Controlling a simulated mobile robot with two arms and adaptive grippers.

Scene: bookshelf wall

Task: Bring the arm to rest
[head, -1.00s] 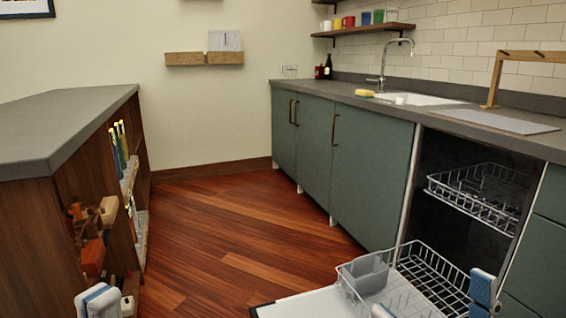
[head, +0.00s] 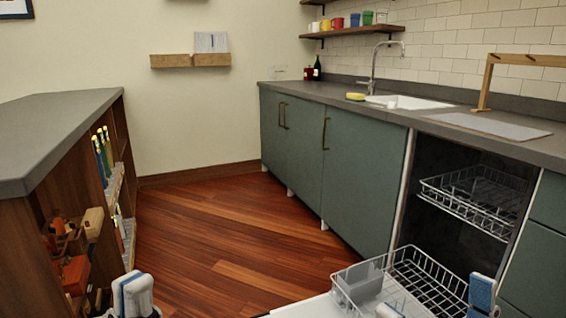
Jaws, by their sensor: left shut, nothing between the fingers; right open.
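My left gripper (head: 133,290) is at the bottom left of the head view. Its white and blue fingers are together and hold nothing. It is over the floor, to the right of the low shelf unit in the picture. My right gripper (head: 435,294) is at the bottom right, with its fingers wide apart and nothing seen between them. One finger shows in front of the lower dishwasher rack (head: 412,282), the other only as a tip at the bottom edge. Most of both arms is out of view.
The dishwasher door (head: 305,307) is down with the lower rack out, holding a grey basket (head: 360,282). The upper rack (head: 475,195) is inside. A shelf unit (head: 62,160) with books and toys stands left. The wooden floor (head: 215,225) between is clear.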

